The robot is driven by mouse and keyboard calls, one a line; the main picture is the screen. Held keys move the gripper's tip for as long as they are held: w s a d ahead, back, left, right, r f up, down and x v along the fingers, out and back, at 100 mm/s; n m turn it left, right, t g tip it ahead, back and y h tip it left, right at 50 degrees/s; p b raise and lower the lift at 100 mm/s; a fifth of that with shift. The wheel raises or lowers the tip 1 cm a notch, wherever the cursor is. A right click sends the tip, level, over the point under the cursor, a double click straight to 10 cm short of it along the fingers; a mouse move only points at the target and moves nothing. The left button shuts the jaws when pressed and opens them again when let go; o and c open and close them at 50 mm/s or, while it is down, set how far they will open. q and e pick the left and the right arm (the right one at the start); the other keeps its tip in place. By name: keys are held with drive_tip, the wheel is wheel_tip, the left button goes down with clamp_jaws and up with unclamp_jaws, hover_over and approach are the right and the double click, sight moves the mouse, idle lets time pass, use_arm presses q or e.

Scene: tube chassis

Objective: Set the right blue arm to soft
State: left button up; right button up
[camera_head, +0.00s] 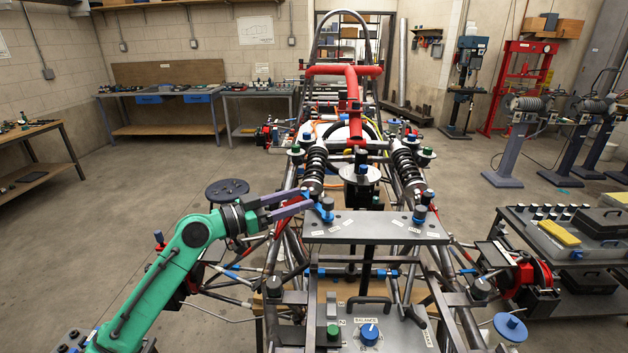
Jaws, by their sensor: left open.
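The right blue arm (419,217) is a small blue lever with a dark knob at the right end of a grey plate (365,228) across the chassis. Small white labels lie beside it, too small to read, so I cannot tell its setting. A matching left blue arm (323,213) sits at the plate's left end. My left gripper (307,199), on my green arm, is open with its fingers pointing right. Its fingertips are close to the left blue arm and partly overlap it in view; I cannot tell whether they touch. It is well left of the right blue arm.
Two black coil shocks (407,165) rise behind the plate. A red T-shaped bar (352,88) stands farther back. A blue balance knob (369,334) is in front. A dark cart (575,250) with boxes stands at right. Open floor lies at left.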

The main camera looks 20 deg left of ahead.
sight(314, 192)
use_arm(q)
drive_tip(key=p+x, duration=0.1)
drive_tip(key=x, duration=0.4)
drive_tip(key=shift+p, duration=0.3)
use_arm(e)
drive_tip(key=r, duration=0.2)
drive_tip(key=shift+w+d+r, duration=0.1)
drive_tip(key=shift+d+r, duration=0.25)
drive_tip(key=shift+r, duration=0.05)
use_arm(q)
clamp_jaws()
use_arm(e)
drive_tip(key=shift+w, duration=0.1)
